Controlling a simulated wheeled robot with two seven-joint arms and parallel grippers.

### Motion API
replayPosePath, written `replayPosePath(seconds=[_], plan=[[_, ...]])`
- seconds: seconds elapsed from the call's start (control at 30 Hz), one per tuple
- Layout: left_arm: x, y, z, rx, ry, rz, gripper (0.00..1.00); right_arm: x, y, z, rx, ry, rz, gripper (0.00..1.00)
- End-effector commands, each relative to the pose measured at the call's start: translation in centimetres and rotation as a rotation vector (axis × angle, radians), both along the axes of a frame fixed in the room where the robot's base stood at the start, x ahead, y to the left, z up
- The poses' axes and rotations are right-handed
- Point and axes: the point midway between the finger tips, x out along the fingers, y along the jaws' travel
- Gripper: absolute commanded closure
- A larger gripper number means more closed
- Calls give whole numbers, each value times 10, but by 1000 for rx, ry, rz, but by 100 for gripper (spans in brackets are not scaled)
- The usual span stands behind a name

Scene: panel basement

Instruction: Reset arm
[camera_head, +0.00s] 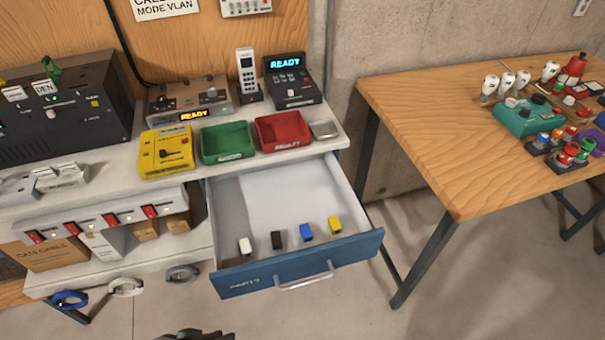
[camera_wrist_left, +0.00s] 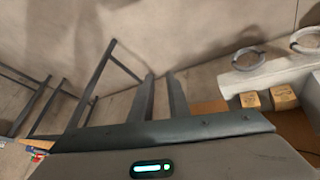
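My left gripper (camera_head: 205,336) shows only as a dark tip at the bottom edge of the head view, in front of and below the open drawer. In the left wrist view its two dark fingers (camera_wrist_left: 162,92) stand apart with a gap between them and nothing held. My right gripper is in neither view. The blue-fronted drawer (camera_head: 330,262) is pulled out and holds a white, a black, a blue and a yellow small block in a row.
The white bench carries a yellow box (camera_head: 166,152), a green tray (camera_head: 228,143), a red tray (camera_head: 283,132) and a phone (camera_head: 247,75). A wooden table (camera_head: 440,130) with coloured devices stands right. Floor before the drawer is clear.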

Motion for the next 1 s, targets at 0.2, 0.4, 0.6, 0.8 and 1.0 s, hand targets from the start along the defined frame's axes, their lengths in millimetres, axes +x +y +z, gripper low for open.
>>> replayPosePath(seconds=[0.2, 0.4, 0.6, 0.8, 1.0], plan=[[-13, 26, -10, 153, 74, 4, 85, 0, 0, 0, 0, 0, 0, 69], [-30, 47, -15, 261, 161, 10, 85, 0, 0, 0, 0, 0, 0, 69], [-21, 45, -51, 258, 169, 2, 85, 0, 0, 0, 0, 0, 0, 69], [-15, 43, -91, 258, 184, -2, 85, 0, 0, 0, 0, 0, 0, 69], [-12, 41, -149, 259, 205, -8, 85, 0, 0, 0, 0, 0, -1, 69]])
